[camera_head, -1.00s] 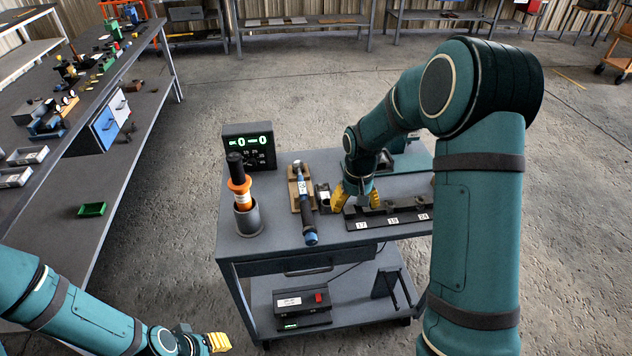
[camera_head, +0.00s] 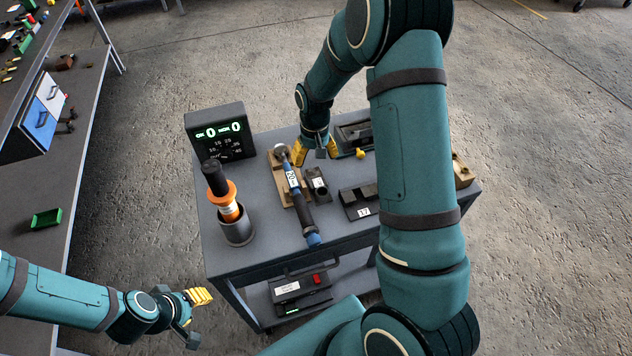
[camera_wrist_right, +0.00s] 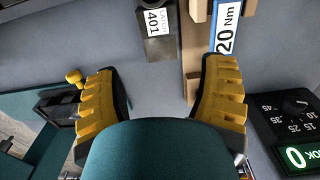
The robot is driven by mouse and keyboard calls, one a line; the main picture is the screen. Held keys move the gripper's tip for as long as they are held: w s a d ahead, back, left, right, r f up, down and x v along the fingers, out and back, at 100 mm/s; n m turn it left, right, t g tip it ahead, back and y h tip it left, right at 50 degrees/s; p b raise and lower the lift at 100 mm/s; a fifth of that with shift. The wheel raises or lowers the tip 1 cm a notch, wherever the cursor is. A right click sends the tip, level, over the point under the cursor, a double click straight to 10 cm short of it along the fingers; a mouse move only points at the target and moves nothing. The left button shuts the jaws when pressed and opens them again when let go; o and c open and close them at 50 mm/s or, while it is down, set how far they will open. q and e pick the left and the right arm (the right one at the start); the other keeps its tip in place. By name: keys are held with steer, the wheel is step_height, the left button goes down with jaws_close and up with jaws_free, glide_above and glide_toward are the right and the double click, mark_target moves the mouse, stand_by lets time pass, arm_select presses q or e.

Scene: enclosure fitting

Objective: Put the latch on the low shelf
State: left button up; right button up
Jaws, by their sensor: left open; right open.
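The latch (camera_head: 317,185) is a small dark block on the cart top, right of the blue-and-black wrench. In the right wrist view the latch (camera_wrist_right: 158,35) carries a white label reading LATCH 401. My right gripper (camera_head: 315,156) is open and empty above the cart top, just behind the latch; its yellow fingers (camera_wrist_right: 158,78) stand apart with bare surface between them. The low shelf (camera_head: 348,284) is the cart's lower deck, partly hidden by my right arm. My left gripper (camera_head: 196,312) is open and empty, left of the cart.
The wrench (camera_head: 295,190) lies on a wooden holder. A cup (camera_head: 237,229) holding an orange-and-black tool and a display box (camera_head: 220,133) stand at left. A dark rack (camera_head: 359,203) sits to the right. A black box (camera_head: 300,291) with a red switch occupies the shelf's left part.

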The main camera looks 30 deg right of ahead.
mark_target(315, 175)
step_height(315, 175, down, 3)
steer(key=shift+f, duration=2.8)
steer(key=shift+s, duration=0.1)
steer(key=c, duration=1.1)
